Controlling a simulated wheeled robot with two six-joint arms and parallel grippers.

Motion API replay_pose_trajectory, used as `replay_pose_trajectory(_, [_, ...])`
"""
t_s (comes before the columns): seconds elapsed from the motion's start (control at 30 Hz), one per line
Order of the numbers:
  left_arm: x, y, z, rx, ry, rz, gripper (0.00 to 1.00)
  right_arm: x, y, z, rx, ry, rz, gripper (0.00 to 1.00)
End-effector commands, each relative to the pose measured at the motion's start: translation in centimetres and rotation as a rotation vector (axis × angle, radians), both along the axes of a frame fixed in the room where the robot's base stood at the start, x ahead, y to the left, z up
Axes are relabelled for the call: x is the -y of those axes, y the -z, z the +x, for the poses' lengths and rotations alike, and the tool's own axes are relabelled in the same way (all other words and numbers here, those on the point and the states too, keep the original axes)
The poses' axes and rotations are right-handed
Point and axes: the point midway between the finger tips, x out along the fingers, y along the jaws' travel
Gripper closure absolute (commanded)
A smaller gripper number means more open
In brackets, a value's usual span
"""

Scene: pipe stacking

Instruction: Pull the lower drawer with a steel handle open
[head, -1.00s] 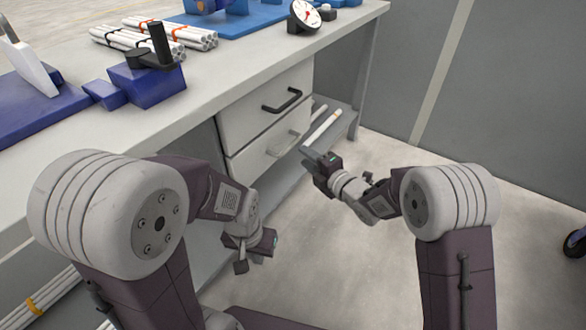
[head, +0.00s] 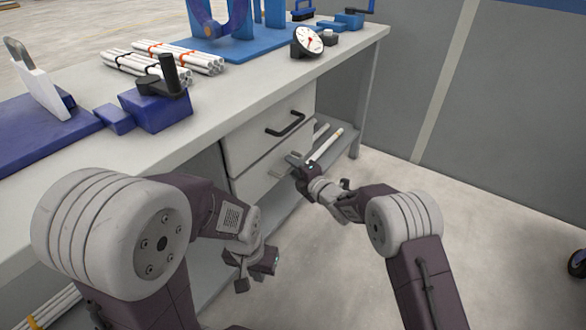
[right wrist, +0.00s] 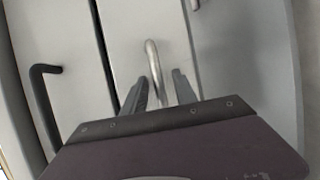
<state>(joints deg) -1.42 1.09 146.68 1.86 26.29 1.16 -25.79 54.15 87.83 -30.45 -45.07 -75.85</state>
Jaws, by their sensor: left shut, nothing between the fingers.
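The lower drawer (head: 245,185) has a light front and looks shut, about flush with the drawer above it. Its steel handle (right wrist: 152,62) is a bent bar in the middle of the right wrist view; in the head view my right gripper partly hides it. My right gripper (head: 294,160) is at the drawer front with its fingers apart. In the right wrist view its two fingers (right wrist: 158,88) lie either side of the handle's near end; contact cannot be told. My left gripper (head: 247,266) is shut and empty, low in front of the bench, away from the drawers.
The upper drawer (head: 262,132) has a black handle (head: 285,124). White pipes (head: 323,147) lie on a low shelf beside the drawers. The bench top (head: 225,108) carries bundled pipes (head: 180,57), blue fixtures and a dial gauge (head: 307,41). The floor in front is clear.

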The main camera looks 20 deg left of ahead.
Motion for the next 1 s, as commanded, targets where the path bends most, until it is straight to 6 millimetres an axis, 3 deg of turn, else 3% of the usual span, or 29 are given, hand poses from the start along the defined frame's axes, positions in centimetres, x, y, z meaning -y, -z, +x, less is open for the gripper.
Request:
replay_pose_trajectory(0.07, [0.0,-0.04,0.01,0.0,0.0,0.0,1.0,0.02,-0.03,0.0,0.0,0.0,0.0,0.66])
replay_pose_trajectory(0.2, [0.0,-0.04,0.01,0.0,0.0,0.0,1.0,0.04,-0.05,0.0,0.0,0.0,0.0,1.0])
replay_pose_trajectory(1.0, [0.0,-0.03,0.01,0.0,0.0,0.0,1.0,0.08,-0.01,0.0,0.0,0.001,-0.001,1.0])
